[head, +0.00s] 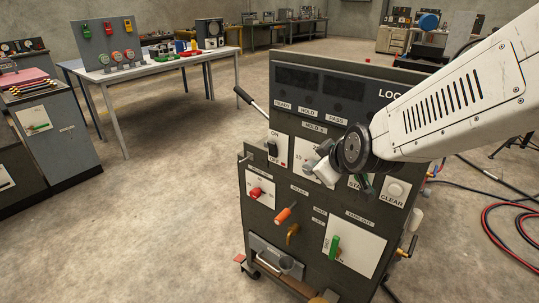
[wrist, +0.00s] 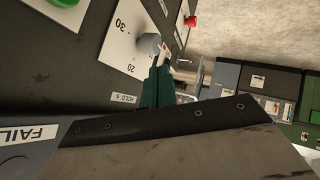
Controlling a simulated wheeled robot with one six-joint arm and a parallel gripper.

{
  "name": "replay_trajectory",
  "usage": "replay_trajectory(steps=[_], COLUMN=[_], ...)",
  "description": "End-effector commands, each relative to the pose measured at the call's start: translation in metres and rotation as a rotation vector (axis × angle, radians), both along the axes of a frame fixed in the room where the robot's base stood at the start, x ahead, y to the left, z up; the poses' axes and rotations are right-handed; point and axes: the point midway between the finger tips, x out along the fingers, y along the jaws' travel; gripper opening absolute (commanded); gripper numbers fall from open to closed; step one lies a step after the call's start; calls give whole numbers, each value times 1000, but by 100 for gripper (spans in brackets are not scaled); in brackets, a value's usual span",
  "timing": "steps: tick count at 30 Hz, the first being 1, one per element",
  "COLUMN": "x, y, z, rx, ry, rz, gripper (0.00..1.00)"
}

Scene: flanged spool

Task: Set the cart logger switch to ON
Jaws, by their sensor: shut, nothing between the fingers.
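The logger panel (head: 300,190) is the dark front of a cart in the head view. The ON switch (head: 272,149) is a small black lever on a white plate at its upper left, with the word ON printed above. I cannot tell clearly which way the lever tips. My gripper (head: 321,150) is shut and empty, in front of the panel to the right of the switch, by the dial plate. In the wrist view its dark green fingers (wrist: 157,86) are close to a grey dial knob (wrist: 149,45); I cannot tell whether they touch.
A red knob (head: 255,191), an orange handle (head: 286,214), a green lever (head: 334,246) and a white CLEAR button (head: 396,189) crowd the panel. A black handle (head: 251,101) sticks out at the cart's upper left. Floor (head: 165,210) left of the cart is clear.

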Motion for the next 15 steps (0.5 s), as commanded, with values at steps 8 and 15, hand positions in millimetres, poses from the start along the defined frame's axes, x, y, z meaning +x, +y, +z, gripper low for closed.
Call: replay_trajectory(steps=[8, 15], x=[66, 59], y=[77, 117], z=[-56, -94], rx=[-351, -744], ry=[-477, -838], rz=[184, 220], gripper=[0, 0])
